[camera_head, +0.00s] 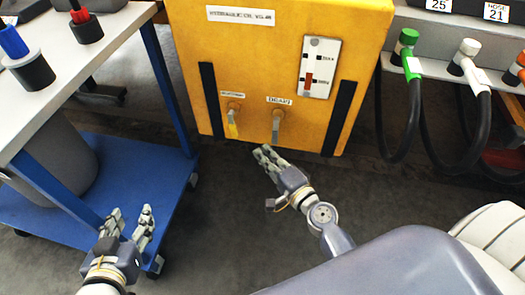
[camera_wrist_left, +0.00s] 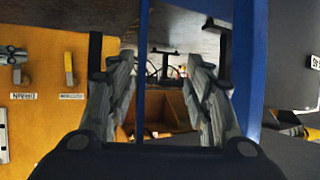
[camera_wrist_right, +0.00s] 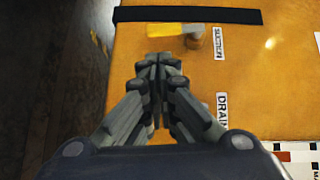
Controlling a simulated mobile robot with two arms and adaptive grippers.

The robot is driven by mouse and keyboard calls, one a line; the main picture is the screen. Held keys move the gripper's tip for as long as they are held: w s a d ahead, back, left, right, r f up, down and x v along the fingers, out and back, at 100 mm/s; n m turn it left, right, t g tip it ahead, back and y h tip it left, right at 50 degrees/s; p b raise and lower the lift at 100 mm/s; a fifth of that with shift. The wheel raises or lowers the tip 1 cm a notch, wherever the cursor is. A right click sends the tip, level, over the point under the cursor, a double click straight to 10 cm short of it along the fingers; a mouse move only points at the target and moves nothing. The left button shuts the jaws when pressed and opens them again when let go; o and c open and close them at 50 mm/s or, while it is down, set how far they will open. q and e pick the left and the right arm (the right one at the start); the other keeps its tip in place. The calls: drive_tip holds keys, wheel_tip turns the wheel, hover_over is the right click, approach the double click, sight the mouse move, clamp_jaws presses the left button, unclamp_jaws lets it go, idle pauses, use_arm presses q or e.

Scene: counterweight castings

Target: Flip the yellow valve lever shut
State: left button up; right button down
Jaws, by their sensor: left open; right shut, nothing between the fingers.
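The yellow valve lever (camera_head: 232,124) hangs down below its valve, left of centre low on the yellow cabinet. It also shows in the left wrist view (camera_wrist_left: 69,68) and in the right wrist view (camera_wrist_right: 165,29), where a SUCTION label is beside it. A grey lever (camera_head: 275,126) hangs to its right under a DRAIN label. My right gripper (camera_head: 264,152) is shut and empty, below and right of the yellow lever and apart from it in the head view. My left gripper (camera_head: 132,212) is open and empty, near the blue cart at lower left.
The yellow cabinet (camera_head: 270,60) carries two black vertical strips and a gauge plate (camera_head: 320,68). Black hoses with a green nozzle (camera_head: 411,62) and a white nozzle (camera_head: 468,60) hang at right. A blue-legged cart (camera_head: 165,165) stands at left. Floor between cart and cabinet is clear.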

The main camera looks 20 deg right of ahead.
sight(232, 126)
use_arm(q)
drive_tip(key=s+f+g, duration=0.1)
drive_tip(key=s+a+f+g, duration=0.1)
drive_tip(key=s+f, duration=0.1)
drive_tip(key=shift+s+a+f+g+y+p, duration=0.15)
drive_tip(key=shift+a+f+g+y+p, duration=0.1)
drive_tip(key=shift+g+y+p, duration=0.15)
use_arm(e)
drive_tip(key=x, duration=0.8)
drive_tip(key=shift+w, duration=0.35)
use_arm(q)
drive_tip(key=shift+d, duration=0.1)
use_arm(e)
drive_tip(key=shift+a, duration=0.1)
use_arm(q)
drive_tip(key=w+d+r+t+h+b, duration=0.2)
drive_tip(key=r+t, duration=0.5)
drive_tip(key=r, duration=0.4)
drive_tip(key=w+d+r+t+h+b, duration=0.2)
drive_tip(key=r+t, duration=0.5)
drive_tip(key=r, duration=0.5)
drive_tip(key=shift+d+m+h+b, duration=0.2)
drive_tip(key=shift+m+h+b, duration=0.1)
drive_tip(key=shift+b, duration=0.35)
use_arm(e)
drive_tip(key=shift+w+a+f+m+t, duration=0.2)
drive_tip(key=shift+w+a+m+t, duration=0.2)
drive_tip(key=shift+a+m+t, duration=0.25)
